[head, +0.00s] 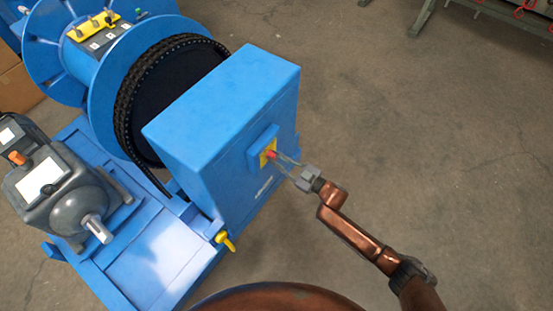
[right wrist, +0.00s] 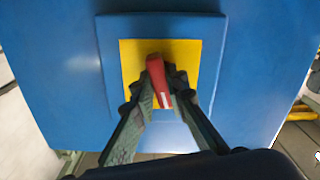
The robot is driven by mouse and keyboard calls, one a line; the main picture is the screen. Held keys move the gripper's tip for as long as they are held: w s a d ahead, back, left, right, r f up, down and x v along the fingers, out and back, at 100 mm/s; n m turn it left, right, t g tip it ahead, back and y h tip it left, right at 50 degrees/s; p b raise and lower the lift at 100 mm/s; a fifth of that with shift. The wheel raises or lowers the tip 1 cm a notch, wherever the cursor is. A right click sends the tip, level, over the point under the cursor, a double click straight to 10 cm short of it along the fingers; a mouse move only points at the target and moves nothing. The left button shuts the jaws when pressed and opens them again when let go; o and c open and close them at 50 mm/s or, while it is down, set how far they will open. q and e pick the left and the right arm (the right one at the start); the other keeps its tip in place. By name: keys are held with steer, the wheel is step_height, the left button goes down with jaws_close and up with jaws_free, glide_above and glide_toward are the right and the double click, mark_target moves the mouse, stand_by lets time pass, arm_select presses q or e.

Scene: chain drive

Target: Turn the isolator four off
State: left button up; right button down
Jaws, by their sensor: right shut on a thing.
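The isolator is a red handle (head: 272,154) on a yellow plate (head: 264,158), set on the side of a large blue box (head: 235,120). In the right wrist view the red handle (right wrist: 158,75) stands in the middle of the yellow plate (right wrist: 190,52), a little tilted, with a white mark near its lower end. My right gripper (head: 278,158) reaches it from the right. Its two fingers (right wrist: 160,90) are shut on the handle, one on each side. The fingers hide part of the handle. I cannot read a number on it. My left gripper is not in view.
A chain-wrapped blue drum (head: 105,70) stands behind the box. A grey motor (head: 60,190) sits on the blue base frame at left. A yellow lever (head: 226,241) sticks out at the box's lower corner.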

steer(key=n, duration=0.4)
steer(key=shift+s, duration=0.1)
steer(key=shift+n, duration=0.9)
